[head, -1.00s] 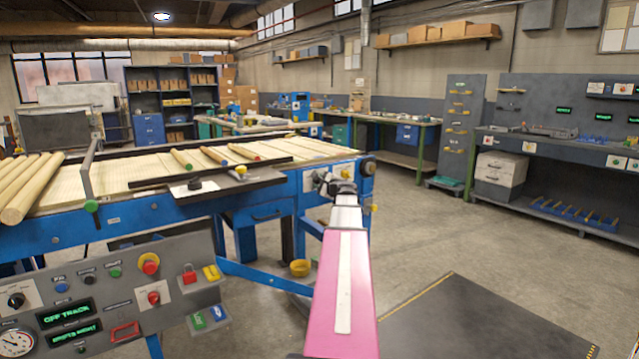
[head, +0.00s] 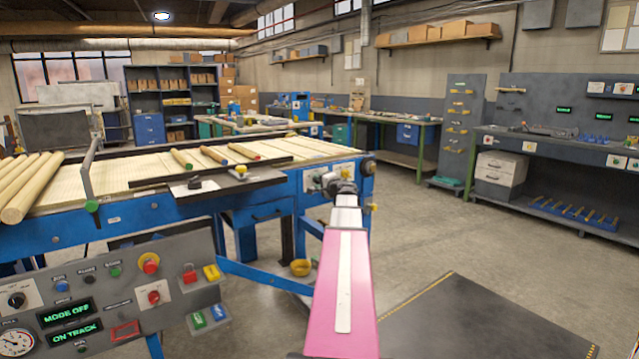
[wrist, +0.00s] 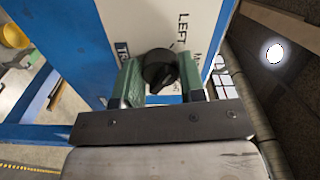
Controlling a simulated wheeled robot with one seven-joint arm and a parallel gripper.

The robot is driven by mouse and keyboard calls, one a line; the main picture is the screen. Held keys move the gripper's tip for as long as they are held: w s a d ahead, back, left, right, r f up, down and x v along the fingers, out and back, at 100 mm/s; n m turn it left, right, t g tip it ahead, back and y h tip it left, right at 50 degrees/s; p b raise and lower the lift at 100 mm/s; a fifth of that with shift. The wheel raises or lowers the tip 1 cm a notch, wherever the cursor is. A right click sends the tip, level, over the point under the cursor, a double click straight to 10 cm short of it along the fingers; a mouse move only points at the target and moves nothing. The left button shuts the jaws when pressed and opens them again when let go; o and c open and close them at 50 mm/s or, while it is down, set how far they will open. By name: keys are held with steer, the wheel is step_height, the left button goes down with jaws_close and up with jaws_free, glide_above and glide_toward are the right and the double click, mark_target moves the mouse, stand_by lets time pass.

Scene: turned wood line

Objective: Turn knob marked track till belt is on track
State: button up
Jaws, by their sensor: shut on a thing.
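The track knob (wrist: 160,70) is a black round knob on a white label plate (wrist: 200,22) that reads "LEFT"; other lettering is partly hidden. My gripper (wrist: 160,84), with green fingers, is shut on the knob in the wrist view. In the head view my gripper (head: 342,188) is at the right end of the blue conveyor frame, and hides the knob. The belt (head: 130,172) is pale, with several wooden rods on it. The lower display (head: 76,333) on the grey panel reads "ON TRACK", and the upper display (head: 69,312) reads "MODE OFF".
The grey control panel (head: 120,275) with buttons and a gauge (head: 17,342) stands at the lower left. A yellow bowl (head: 300,267) is below the conveyor. A dark floor mat (head: 460,320) lies at the lower right. The floor to the right is clear.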

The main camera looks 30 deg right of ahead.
stand_by(0.4)
steer(key=o, duration=0.9)
steer(key=s, duration=1)
steer(key=shift+s+d, duration=0.4)
steer(key=a+f+n+g+y, duration=0.2)
steer(key=a+f+n+g, duration=0.25)
steer(key=a+f, duration=0.75)
steer(key=a+f+n+g+y, duration=0.2)
steer(key=a+f+n+g, duration=0.25)
steer(key=a+f, duration=0.85)
steer(key=s+a+f+n+g+h, duration=0.1)
steer(key=s+a+f+n+g, duration=0.1)
steer(key=a, duration=0.4)
steer(key=s+a+f+n+g+h, duration=0.2)
steer(key=s+a+f+g, duration=0.2)
steer(key=s+a, duration=0.3)
steer(key=s+a+f+n+g+h, duration=0.2)
steer(key=s+a+f+g, duration=0.1)
steer(key=a, duration=0.4)
steer(key=shift+s+f, duration=0.3)
steer(key=shift+s, duration=0.25)
steer(key=shift+s+f, duration=0.3)
steer(key=shift+s, duration=0.2)
